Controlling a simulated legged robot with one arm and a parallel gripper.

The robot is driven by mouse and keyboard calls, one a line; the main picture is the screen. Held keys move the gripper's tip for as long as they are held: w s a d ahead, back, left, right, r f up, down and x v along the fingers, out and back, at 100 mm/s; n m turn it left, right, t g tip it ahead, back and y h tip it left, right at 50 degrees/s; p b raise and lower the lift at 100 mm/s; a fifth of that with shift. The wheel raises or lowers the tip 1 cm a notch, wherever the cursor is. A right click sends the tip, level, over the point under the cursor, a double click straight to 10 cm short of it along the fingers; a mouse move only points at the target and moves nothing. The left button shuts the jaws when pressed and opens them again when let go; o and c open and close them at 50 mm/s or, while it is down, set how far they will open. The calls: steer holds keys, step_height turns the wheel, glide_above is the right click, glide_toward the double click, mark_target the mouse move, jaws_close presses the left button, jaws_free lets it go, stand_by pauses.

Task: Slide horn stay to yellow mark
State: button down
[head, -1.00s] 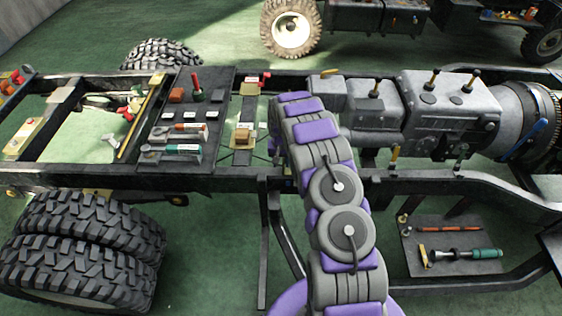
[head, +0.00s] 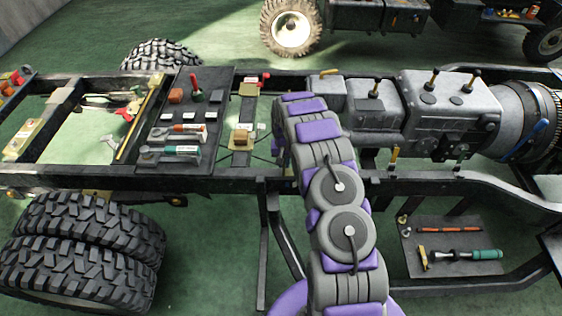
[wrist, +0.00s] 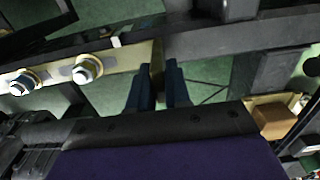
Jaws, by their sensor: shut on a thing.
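In the wrist view, a cream metal strip that looks like the horn stay (wrist: 122,62) runs along the dark frame rail (wrist: 215,42), with two bolts and washers at its left part. My gripper (wrist: 160,72) has its two dark fingers close around the upright tan end of the strip, shut on it. In the head view my arm covers the gripper and the stay. A small pale mark (wrist: 116,42) lies on the rail beside the strip; its colour is hard to tell. I cannot pick out a clear yellow mark.
A tan block on a cream plate (wrist: 273,118) stands right of the gripper; the block also shows in the head view (head: 241,137). A dark tool panel (head: 190,110) is left of my arm, and a grey gearbox (head: 440,110) is right of it.

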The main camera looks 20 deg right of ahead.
steer(key=shift+s+d, duration=0.3)
steer(key=shift+d, duration=0.4)
steer(key=shift+s+d, duration=0.25)
steer(key=shift+d, duration=0.4)
steer(key=c, duration=1.5)
jaws_free()
steer(key=o, duration=0.3)
steer(key=shift+a, duration=0.35)
steer(key=shift+o, duration=0.2)
steer(key=shift+d+r, duration=0.1)
steer(key=shift+r, duration=0.05)
steer(key=shift+d+r, duration=0.1)
steer(key=shift+r, duration=0.15)
step_height(320, 180, up, 17)
steer(key=p, duration=0.2)
steer(key=shift+a+f+p, duration=0.2)
steer(key=shift+p, duration=0.15)
